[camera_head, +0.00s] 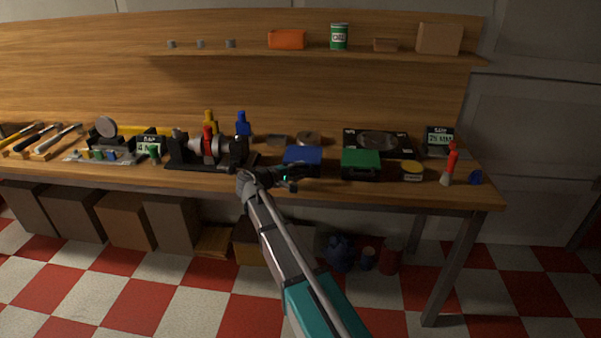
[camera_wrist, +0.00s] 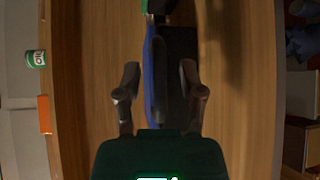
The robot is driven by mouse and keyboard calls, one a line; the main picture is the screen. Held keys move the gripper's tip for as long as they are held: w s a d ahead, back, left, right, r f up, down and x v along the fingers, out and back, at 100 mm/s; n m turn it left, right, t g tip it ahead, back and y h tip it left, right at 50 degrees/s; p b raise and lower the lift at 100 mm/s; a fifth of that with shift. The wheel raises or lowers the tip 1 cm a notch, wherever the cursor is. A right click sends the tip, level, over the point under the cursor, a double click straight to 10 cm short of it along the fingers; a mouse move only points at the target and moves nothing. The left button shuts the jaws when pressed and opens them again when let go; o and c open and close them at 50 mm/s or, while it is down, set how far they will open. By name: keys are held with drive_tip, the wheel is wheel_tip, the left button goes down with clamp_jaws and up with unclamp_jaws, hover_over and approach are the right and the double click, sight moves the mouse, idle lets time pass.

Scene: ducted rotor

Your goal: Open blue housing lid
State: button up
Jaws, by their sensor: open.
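The blue housing lid (camera_head: 303,154) is on the workbench right of centre, just behind my gripper (camera_head: 292,178). In the wrist view the blue lid (camera_wrist: 149,68) shows as a narrow blue strip, nearly edge-on, with a dark form along its right side. It seems raised from the dark housing (camera_wrist: 181,50), but its exact angle is unclear. My gripper (camera_wrist: 162,95) is open, its two fingers spread to either side of the near end of the lid in this view. Contact with the lid cannot be told. My gripper and arm hide much of the housing in the head view.
A green-lidded box (camera_head: 361,160) stands right of the blue lid, with a yellow-topped tin (camera_head: 412,170) beyond. A dark case (camera_head: 379,142) lies behind. Clamps and a red-and-black fixture (camera_head: 208,147) crowd the left. The shelf (camera_head: 330,56) runs above the bench.

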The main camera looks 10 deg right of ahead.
drive_tip(key=shift+w+d, duration=0.1)
drive_tip(key=shift+d, duration=0.15)
clamp_jaws()
idle(0.3)
